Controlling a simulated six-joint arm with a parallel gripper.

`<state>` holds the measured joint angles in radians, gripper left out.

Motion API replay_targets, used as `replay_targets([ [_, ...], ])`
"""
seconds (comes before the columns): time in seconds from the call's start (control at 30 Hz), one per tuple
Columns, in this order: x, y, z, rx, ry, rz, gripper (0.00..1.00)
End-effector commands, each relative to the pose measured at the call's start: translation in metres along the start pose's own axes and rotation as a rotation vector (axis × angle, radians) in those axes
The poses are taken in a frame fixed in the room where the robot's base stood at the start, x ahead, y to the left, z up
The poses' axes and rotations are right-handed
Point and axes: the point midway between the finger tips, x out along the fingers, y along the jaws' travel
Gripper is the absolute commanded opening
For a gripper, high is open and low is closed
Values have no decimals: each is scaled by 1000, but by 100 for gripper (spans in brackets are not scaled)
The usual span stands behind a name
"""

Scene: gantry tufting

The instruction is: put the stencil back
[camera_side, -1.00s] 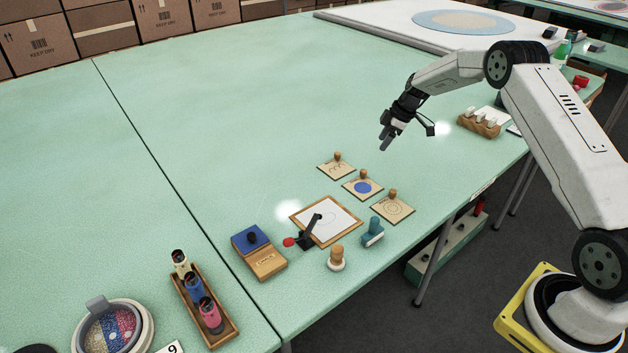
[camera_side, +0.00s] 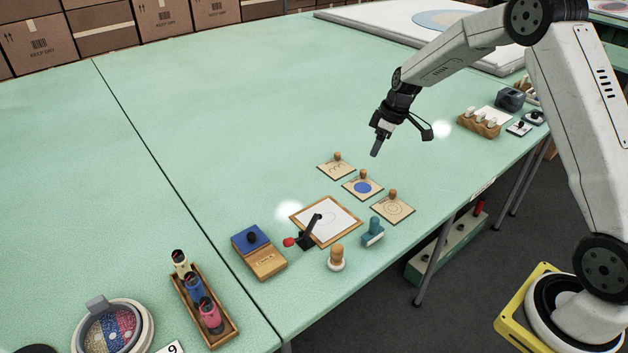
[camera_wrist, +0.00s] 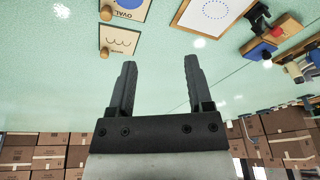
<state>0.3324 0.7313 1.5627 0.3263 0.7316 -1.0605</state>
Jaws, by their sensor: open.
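Three square tan stencils with wooden knobs lie on the green table in the side view: one with a wavy line (camera_side: 336,170), one with a blue oval (camera_side: 362,188) and one with a ring-like pattern (camera_side: 393,210). In the wrist view the wavy stencil (camera_wrist: 121,42) and the oval stencil (camera_wrist: 128,9) show at the top. A wood-framed board (camera_side: 313,239) with white paper and a clamp lies beside them. No stencil lies on its paper, which bears a dotted oval outline in the wrist view. My gripper (camera_side: 376,148) is open and empty (camera_wrist: 159,65), above the table behind the stencils.
Near the board are a blue-topped ink pad box (camera_side: 266,265), a wooden-handled stamp (camera_side: 336,258) and a teal tool (camera_side: 373,233). A tray of bottles (camera_side: 222,338) stands front left. A wooden block with white pegs (camera_side: 478,127) is at right.

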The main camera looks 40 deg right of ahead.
Motion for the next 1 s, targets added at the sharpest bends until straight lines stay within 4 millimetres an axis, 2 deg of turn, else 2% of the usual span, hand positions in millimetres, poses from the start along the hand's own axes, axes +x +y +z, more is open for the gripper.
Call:
replay_targets([
  [0.03, -7, -16, 1, 23, -9, 10, 66],
  [0.37, -34, -106, 30, 207, -47, 78, 66],
  [0.7, -54, -192, 86, 377, -34, 139, 66],
  [0.83, -57, -216, 108, 427, -24, 152, 66],
  [1.0, -58, -232, 125, 467, -14, 160, 66],
])
